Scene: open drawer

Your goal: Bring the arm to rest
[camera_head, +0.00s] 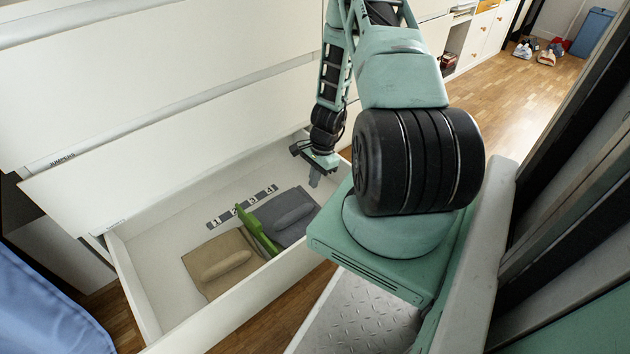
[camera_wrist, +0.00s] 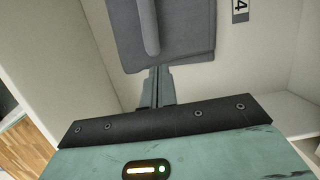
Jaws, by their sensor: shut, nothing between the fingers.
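My gripper (camera_head: 315,177) hangs over the far right end of the open drawer (camera_head: 155,233) in the head view. Its fingers are together with nothing between them. In the wrist view the shut fingers (camera_wrist: 158,72) point toward a grey folded item (camera_wrist: 185,32). That grey item (camera_head: 288,217) lies in the drawer, and the fingertips look apart from it in the head view. My arm reaches down from the upper middle of the head view.
Another drawer front (camera_head: 150,165) overhangs this drawer. Blue cloth (camera_head: 40,310) is at lower left. Shoes (camera_head: 546,57) stand on the far floor.

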